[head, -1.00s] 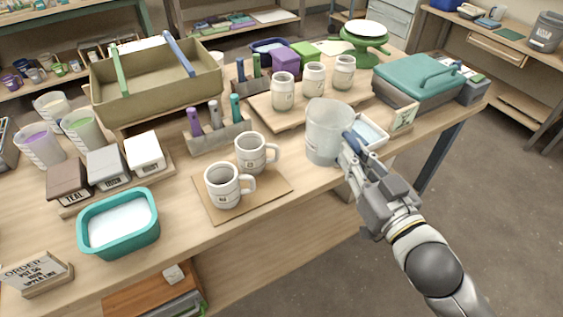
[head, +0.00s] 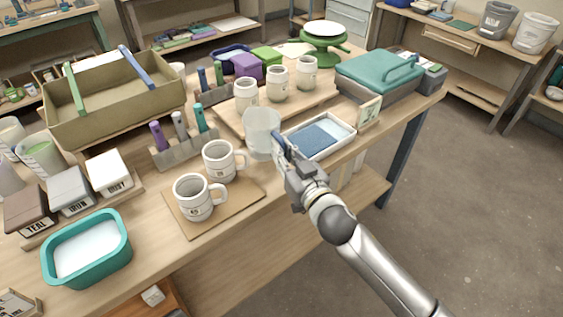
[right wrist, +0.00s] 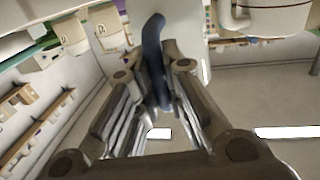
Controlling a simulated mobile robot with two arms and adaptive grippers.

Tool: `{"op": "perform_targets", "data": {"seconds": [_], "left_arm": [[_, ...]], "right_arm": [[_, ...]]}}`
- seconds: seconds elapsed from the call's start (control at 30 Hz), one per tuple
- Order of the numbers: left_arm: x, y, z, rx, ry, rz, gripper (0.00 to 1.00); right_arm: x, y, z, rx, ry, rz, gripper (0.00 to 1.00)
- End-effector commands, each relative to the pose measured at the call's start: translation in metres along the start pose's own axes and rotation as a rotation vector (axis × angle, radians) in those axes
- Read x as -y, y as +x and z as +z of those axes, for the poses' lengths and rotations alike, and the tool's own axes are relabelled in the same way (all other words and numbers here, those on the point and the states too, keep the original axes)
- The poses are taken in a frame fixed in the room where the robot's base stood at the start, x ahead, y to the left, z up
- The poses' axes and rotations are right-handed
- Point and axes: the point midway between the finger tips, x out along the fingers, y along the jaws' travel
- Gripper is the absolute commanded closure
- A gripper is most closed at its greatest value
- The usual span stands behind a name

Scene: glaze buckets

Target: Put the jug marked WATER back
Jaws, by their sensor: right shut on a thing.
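A translucent pale jug (head: 262,130) is at the bench's front edge, right of two white mugs and left of the white tray. I cannot read a WATER mark on it. My right gripper (head: 279,150) is shut on its dark blue handle, which shows between the fingers in the right wrist view (right wrist: 153,62). The jug looks upright and low over the bench; whether its base touches the wood I cannot tell. My left gripper is not in view.
Two mugs (head: 193,197) stand on a brown board (head: 240,200) close to the jug. A white tray (head: 338,143) with a blue pad, a small sign (head: 369,111) and a teal-lidded box (head: 378,75) are on the right. White jars (head: 278,84) stand behind.

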Motion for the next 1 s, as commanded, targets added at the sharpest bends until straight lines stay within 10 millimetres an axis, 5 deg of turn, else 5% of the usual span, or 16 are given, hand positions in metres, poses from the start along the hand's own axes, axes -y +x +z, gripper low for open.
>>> {"op": "perform_targets", "data": {"seconds": [0.23, 0.7, 0.73, 0.87, 1.0], "left_arm": [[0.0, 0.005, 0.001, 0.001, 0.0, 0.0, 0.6], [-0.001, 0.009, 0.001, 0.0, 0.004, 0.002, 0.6], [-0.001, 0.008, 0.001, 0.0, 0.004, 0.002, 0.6], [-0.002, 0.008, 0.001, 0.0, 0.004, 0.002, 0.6], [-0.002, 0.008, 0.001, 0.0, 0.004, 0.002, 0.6]], "right_arm": [[0.0, 0.004, 0.031, 0.001, 0.001, 0.0, 1.0], [0.0, 0.004, 0.04, 0.0, 0.0, -0.001, 1.0], [0.0, 0.004, 0.04, 0.002, -0.001, -0.001, 0.87], [0.0, 0.004, 0.04, 0.002, -0.001, 0.0, 0.7], [0.0, 0.004, 0.039, 0.002, 0.0, 0.0, 0.68]]}}
